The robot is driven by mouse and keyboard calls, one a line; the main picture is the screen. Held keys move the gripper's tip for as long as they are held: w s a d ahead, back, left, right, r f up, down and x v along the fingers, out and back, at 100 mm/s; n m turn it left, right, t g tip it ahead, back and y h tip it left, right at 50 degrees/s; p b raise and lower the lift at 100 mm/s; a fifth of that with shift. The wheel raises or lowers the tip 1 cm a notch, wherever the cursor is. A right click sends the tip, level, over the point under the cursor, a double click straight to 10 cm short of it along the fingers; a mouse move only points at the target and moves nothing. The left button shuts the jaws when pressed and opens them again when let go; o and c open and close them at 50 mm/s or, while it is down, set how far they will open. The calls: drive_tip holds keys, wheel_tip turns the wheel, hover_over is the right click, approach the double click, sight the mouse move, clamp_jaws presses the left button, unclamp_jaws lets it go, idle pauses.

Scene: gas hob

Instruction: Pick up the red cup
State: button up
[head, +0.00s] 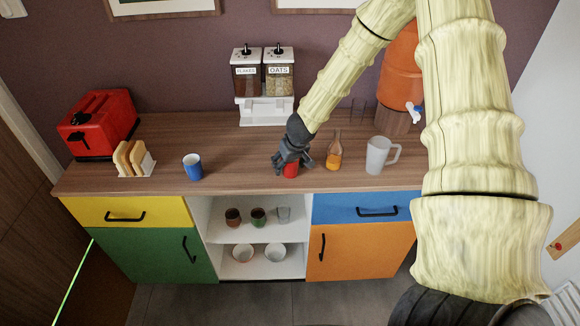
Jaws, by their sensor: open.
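The red cup (291,171) stands on the wooden counter near its front edge, left of a small bottle. My gripper (291,162) is open and points down at the cup from above. Its dark fingers overlap the cup in the head view and hide its upper part. I cannot tell from this one view whether the fingers touch the cup or reach around it.
A bottle with orange liquid (334,152) and a frosted jug (378,156) stand right of the cup. A blue cup (193,167), toast rack (133,160) and red toaster (98,124) stand left. The cereal dispenser (265,88) is behind. Bare counter (237,168) lies left of my gripper.

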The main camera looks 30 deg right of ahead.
drive_tip(key=c, duration=1.2)
drive_tip(key=shift+o, duration=0.2)
drive_tip(key=shift+r, duration=0.2)
